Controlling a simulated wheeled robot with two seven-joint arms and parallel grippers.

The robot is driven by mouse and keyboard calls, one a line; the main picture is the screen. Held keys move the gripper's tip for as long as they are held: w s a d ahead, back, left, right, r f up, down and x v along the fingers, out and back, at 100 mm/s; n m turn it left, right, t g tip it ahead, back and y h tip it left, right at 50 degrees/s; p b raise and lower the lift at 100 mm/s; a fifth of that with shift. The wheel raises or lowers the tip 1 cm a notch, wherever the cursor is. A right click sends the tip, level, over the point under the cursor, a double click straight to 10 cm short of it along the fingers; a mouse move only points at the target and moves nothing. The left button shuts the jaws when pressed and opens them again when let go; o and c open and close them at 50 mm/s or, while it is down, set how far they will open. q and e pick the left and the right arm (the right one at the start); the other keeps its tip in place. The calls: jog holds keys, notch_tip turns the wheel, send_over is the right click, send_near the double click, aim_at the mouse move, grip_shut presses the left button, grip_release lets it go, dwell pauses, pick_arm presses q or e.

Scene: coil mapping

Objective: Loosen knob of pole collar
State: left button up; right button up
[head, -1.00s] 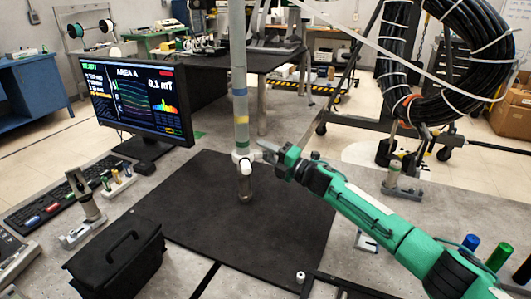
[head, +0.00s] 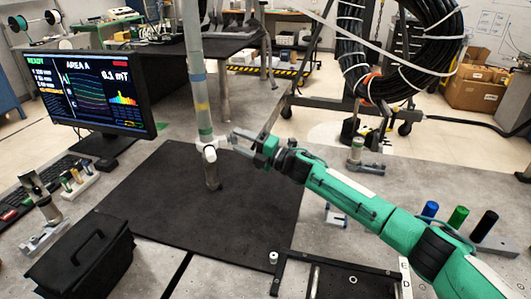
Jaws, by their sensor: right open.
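The pole (head: 195,75) stands upright over the black mat, pale grey-green with blue and yellow bands. A white collar (head: 207,144) sits around its lower part, with a small white knob (head: 210,154) at its front. My right gripper (head: 236,139) comes in from the right, just right of the collar. Its jaws are open and point at the collar. At this size I cannot tell whether a fingertip touches it. My left gripper is not in view.
A monitor (head: 90,97) stands left of the pole. A black box with a handle (head: 80,262) sits at front left. A dark frame (head: 340,278) lies at the front edge. A large black cable coil (head: 400,50) hangs behind. The black mat (head: 140,200) is mostly clear.

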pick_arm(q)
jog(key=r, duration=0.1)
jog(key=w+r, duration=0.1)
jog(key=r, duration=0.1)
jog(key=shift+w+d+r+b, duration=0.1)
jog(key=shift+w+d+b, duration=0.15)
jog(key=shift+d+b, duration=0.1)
pick_arm(e)
jog(key=v, duration=0.9)
jog(key=shift+s+d, duration=0.2)
